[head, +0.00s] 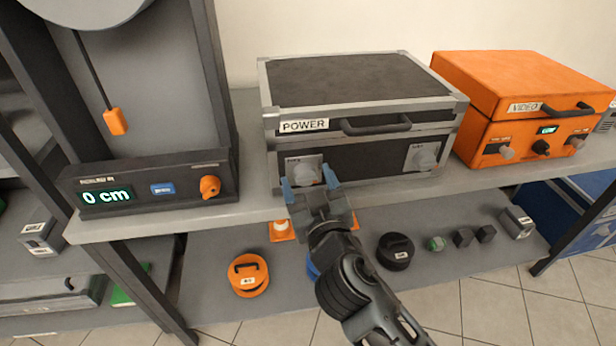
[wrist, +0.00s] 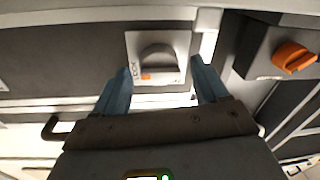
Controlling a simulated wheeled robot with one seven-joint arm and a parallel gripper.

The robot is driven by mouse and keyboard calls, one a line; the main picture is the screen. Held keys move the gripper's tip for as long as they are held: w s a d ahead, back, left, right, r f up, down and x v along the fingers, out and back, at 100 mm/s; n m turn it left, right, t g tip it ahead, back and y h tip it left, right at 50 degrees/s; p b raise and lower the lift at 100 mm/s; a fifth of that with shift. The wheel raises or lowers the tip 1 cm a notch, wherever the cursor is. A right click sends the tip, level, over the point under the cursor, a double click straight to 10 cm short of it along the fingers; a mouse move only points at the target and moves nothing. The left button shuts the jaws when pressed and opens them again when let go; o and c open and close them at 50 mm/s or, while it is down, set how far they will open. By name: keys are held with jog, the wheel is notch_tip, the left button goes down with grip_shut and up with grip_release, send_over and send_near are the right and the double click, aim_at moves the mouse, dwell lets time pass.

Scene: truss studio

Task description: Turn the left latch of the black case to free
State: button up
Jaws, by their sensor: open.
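The black case (head: 350,150) with silver edges and a POWER label stands closed on the grey shelf. Its left latch (head: 306,172) is a grey knob on a light plate at the left of the front face; the left latch also shows in the wrist view (wrist: 158,60), with a small orange mark below the knob. The right latch (head: 425,157) is a similar knob. My gripper (head: 308,184) is open in front of the left latch, its blue fingers apart. In the wrist view the fingertips (wrist: 162,75) lie to either side of and below the knob, not visibly touching it.
A dark panel (head: 150,187) reading 0 cm, with an orange knob, stands to the left. An orange VIDEO case (head: 540,95) stands close on the right. The lower shelf holds an orange round weight (head: 249,278), a black one (head: 396,252) and small blocks.

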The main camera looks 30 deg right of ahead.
jog(key=shift+w, duration=0.25)
jog(key=shift+d, duration=0.1)
jog(key=c, duration=1)
